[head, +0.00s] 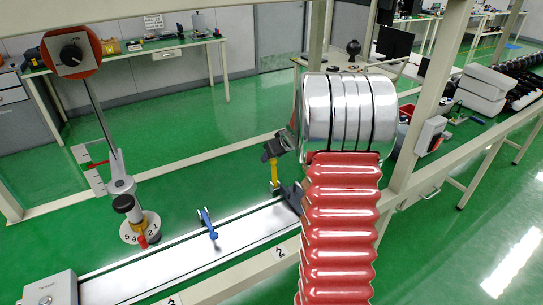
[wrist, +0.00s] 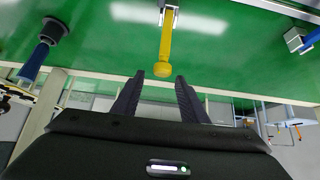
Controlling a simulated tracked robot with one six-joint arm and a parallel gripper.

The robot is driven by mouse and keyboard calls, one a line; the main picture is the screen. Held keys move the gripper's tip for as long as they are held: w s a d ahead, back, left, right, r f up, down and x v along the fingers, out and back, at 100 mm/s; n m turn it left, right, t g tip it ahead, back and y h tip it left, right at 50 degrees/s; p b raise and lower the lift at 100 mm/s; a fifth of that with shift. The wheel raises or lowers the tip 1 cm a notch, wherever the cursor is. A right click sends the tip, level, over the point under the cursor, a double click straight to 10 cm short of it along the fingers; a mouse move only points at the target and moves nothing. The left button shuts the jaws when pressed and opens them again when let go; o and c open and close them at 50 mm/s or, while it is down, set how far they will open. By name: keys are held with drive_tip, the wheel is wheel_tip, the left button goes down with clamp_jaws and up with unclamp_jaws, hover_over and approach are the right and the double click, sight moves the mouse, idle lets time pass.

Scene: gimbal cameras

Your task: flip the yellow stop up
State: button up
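The yellow stop (head: 274,172) stands near the right end of the metal rail in the head view. In the wrist view the yellow stop (wrist: 165,45) is a yellow bar with a rounded end, pointing at my gripper. My gripper (wrist: 160,78) is open, its two dark fingers apart. The rounded end appears centred between and just beyond the fingertips; contact cannot be told. In the head view my gripper (head: 271,150) is dark, small and partly hidden behind my arm, close to the top of the yellow stop.
A blue lever (head: 208,224) sits on the silver rail (head: 170,255), left of the yellow stop. A post with a red round dial (head: 71,53) and a numbered disc (head: 140,228) stand further left. A pale frame post (head: 433,90) stands right of my arm. Green floor surrounds the rail.

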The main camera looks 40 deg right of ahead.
drive_tip(key=v, duration=1.3)
drive_tip(key=shift+s+r, duration=0.25)
drive_tip(key=shift+r, duration=0.05)
drive_tip(key=shift+d, duration=0.1)
idle(0.5)
